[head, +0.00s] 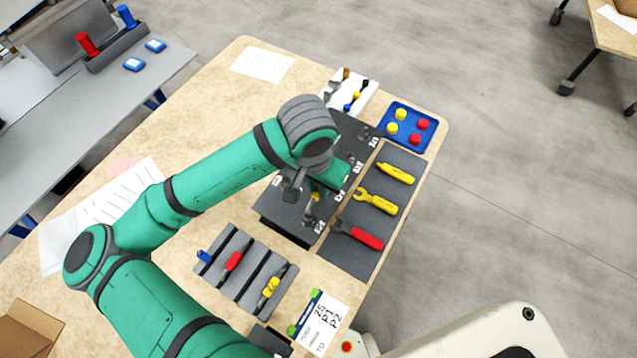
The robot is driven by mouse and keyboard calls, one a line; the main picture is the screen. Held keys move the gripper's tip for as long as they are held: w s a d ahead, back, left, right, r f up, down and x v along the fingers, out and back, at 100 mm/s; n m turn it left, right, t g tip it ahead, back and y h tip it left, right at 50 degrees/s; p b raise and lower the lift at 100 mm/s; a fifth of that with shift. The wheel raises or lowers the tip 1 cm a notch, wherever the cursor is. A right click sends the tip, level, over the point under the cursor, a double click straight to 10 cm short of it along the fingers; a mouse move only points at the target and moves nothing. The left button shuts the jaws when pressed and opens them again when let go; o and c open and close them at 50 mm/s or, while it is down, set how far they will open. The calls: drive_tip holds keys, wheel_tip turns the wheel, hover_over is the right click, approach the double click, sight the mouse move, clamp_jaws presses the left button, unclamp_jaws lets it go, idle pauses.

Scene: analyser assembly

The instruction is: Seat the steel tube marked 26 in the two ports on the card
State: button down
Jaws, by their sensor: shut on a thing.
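A dark panel (286,222) with small white port labels lies on the table under my arm's end. My gripper (310,200) is low over this panel, mostly hidden by my own wrist. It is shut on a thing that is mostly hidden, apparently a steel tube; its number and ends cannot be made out. A small metallic piece shows beside the gripper, but I cannot tell whether it is a tube or a fitting. A white card (327,318) with black print stands at the table's front edge.
Right of the panel, a grey mat (345,262) holds yellow and red-handled tools. A blue tray (398,110) holds yellow and red caps. A white tray (345,88) with small parts stands behind. A grey slotted rack (243,275) stands in front. Papers lie at left.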

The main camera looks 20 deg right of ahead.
drive_tip(key=shift+f, duration=0.3)
drive_tip(key=c, duration=1.6)
unclamp_jaws()
drive_tip(key=shift+c, duration=0.2)
wheel_tip(320, 180, up, 11)
drive_tip(key=a, duration=0.1)
drive_tip(key=shift+s+f, duration=0.15)
drive_tip(key=shift+s, duration=0.25)
